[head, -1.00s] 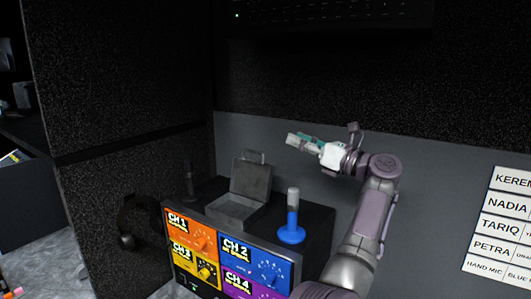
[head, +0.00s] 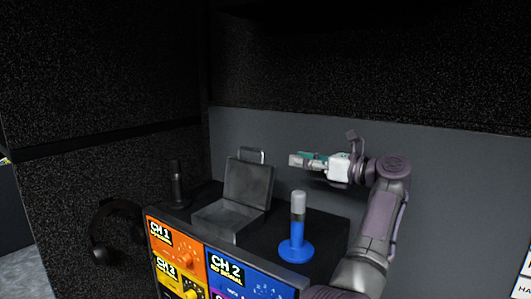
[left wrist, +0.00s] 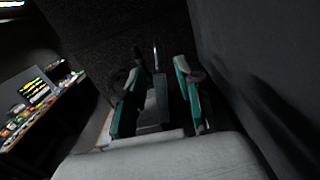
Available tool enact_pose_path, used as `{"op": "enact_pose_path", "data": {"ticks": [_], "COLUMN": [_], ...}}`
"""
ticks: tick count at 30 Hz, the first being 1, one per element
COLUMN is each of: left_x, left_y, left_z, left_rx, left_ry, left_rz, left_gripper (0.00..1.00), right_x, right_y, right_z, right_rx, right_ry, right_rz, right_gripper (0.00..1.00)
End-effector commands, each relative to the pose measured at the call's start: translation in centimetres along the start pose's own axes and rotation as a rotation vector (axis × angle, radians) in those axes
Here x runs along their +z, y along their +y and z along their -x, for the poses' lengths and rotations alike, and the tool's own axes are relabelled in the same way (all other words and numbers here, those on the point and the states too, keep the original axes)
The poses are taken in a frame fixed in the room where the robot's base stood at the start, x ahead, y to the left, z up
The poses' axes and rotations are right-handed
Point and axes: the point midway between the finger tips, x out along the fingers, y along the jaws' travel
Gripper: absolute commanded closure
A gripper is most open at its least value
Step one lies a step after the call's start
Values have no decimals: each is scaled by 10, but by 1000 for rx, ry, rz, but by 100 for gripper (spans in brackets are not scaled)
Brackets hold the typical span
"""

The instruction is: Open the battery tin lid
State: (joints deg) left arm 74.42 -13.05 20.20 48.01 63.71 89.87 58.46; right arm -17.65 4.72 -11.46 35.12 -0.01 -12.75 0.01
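The grey battery tin (head: 226,222) sits on top of the channel unit with its lid (head: 249,184) standing up, open, leaning slightly back. A wire handle shows on the lid's top edge. My left gripper (head: 297,160) is in the air right of the lid, at about the height of its top edge in the picture, apart from it. In the left wrist view its teal-lined fingers (left wrist: 153,88) are spread, with nothing clearly held. A grey upright piece, probably the lid seen edge-on, shows between them. My right gripper is not in view.
A blue-based hand mic (head: 296,235) stands on the unit below the gripper. A black mic (head: 178,187) stands left of the tin. The channel unit (head: 233,277) has coloured panels. Headphones (head: 108,232) hang at left. A grey wall (head: 440,180) is behind.

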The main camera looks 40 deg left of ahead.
Motion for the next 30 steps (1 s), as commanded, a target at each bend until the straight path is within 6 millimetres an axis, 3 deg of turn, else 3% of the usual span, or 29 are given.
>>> {"op": "enact_pose_path", "data": {"ticks": [4, 9, 15, 21, 29, 30], "left_x": [6, 6, 4, 1, 0, 0], "left_y": [2, 1, 1, 0, 0, 0], "left_z": [-34, -70, -100, -112, -113, -113], "left_rx": [6, 4, 2, 1, 0, 0], "left_ry": [-1, 0, -1, 0, 0, 0], "left_rz": [0, -2, -2, -1, 0, 0], "left_gripper": [65, 65, 65, 65, 65, 70], "right_x": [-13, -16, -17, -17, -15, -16], "right_y": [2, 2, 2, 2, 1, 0], "right_z": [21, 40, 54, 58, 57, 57], "right_rx": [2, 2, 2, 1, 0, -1], "right_ry": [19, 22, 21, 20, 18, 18], "right_rz": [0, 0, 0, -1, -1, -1], "right_gripper": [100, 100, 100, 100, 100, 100]}}
